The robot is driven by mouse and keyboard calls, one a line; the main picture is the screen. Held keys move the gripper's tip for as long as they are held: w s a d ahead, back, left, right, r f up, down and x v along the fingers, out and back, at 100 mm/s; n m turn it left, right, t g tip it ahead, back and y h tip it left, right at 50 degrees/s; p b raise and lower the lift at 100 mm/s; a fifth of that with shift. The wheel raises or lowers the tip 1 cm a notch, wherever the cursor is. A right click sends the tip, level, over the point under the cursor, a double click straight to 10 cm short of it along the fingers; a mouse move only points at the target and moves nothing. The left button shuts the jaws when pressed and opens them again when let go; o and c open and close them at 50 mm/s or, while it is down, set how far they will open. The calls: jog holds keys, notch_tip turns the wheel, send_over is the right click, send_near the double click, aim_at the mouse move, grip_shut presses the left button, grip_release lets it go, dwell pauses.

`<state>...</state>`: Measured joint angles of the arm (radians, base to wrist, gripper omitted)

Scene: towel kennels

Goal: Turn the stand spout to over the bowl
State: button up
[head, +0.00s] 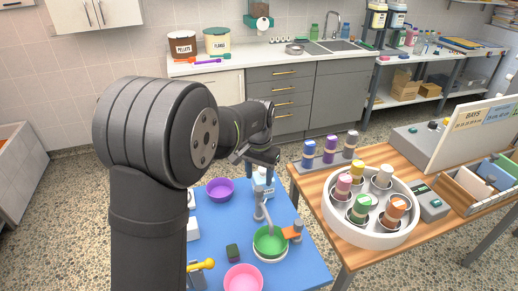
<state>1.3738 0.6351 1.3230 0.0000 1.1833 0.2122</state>
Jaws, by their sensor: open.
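A blue-topped table (222,239) holds a purple bowl (219,189) at the back, a green bowl (270,243) on a round white base, and a pink bowl (243,279) at the front. A pale upright stand (262,178) rises near the back right edge. A thin grey piece (259,211), which looks like the spout, is below it and reaches toward the green bowl; its exact end is hard to make out. My gripper (263,160) is open, just above the top of the stand. I cannot tell if it touches the stand.
An orange piece (293,231) stands right of the green bowl. A small dark green block (232,252) and a yellow-handled item (201,265) are to the left. A wooden table (333,243) on the right holds a round white tray (340,226) of coloured rolls.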

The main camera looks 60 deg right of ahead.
aim_at(259, 189)
notch_tip(259, 189, up, 12)
jog(key=shift+f, duration=0.2)
dwell(0.6)
notch_tip(259, 189, down, 17)
jog(key=shift+f, duration=0.2)
dwell(0.4)
jog(key=shift+r, duration=0.1)
